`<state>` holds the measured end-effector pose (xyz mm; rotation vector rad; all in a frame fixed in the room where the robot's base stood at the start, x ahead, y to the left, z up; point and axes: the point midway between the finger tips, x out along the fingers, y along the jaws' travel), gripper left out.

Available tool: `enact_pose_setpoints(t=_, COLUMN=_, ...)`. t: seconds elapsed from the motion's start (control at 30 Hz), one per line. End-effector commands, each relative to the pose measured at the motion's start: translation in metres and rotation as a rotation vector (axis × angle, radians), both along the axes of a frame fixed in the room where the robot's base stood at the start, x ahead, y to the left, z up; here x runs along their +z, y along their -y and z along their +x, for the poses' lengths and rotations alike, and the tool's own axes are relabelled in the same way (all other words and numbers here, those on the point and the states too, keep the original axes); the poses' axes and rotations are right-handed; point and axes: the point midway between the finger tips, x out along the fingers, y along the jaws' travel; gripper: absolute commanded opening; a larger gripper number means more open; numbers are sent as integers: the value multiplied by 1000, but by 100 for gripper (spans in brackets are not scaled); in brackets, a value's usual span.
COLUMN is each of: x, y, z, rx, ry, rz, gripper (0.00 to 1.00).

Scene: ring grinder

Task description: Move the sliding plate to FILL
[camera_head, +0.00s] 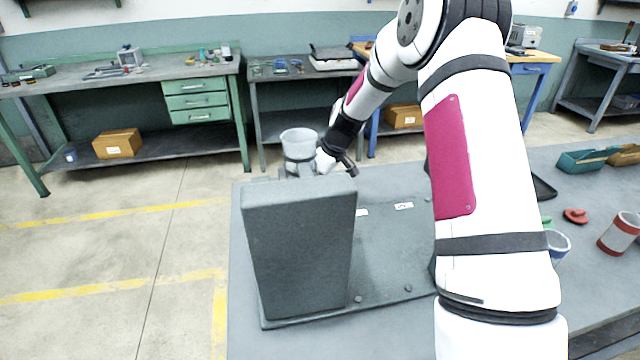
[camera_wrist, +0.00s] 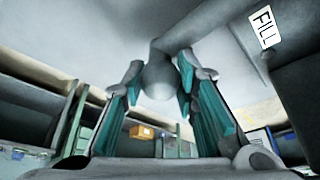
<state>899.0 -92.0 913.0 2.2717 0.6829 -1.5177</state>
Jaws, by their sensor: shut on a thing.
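The grinder is a grey machine (camera_head: 300,245) on the table, with a clear cup-like hopper (camera_head: 299,146) behind its tall block. My gripper (camera_head: 325,162) is down behind that block, beside the hopper, and is mostly hidden in the head view. In the wrist view my gripper (camera_wrist: 160,92) has its teal-padded fingers on both sides of a round grey knob (camera_wrist: 158,78). The knob joins a grey bar, which appears to belong to the sliding plate. A white FILL label (camera_wrist: 263,28) shows at the upper right. The plate's exact position is hidden.
Two white labels (camera_head: 403,206) lie on the machine's base. On the table at right are a red lid (camera_head: 576,215), a red-banded cylinder (camera_head: 619,233), a blue-rimmed cup (camera_head: 558,243) and a green bin (camera_head: 582,161). Workbenches (camera_head: 120,75) stand behind, across open floor.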

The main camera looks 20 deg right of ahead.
Motion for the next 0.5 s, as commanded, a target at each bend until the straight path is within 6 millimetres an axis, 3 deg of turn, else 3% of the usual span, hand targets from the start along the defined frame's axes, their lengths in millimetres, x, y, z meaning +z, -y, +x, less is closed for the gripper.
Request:
enact_pose_setpoints(t=0.23, x=-2, y=-7, z=-1, rx=7, ry=-6, rz=8, gripper=0)
enact_pose_setpoints(t=0.27, x=-2, y=-7, z=-1, rx=7, ry=-6, rz=8, gripper=33)
enact_pose_setpoints(t=0.3, x=-2, y=-7, z=-1, rx=8, ry=-6, rz=7, gripper=42)
enact_pose_setpoints(t=0.33, x=-2, y=-7, z=-1, rx=8, ry=-6, rz=7, gripper=48)
enact_pose_setpoints(t=0.5, x=-1, y=-5, z=-1, rx=5, ry=-4, rz=6, gripper=48)
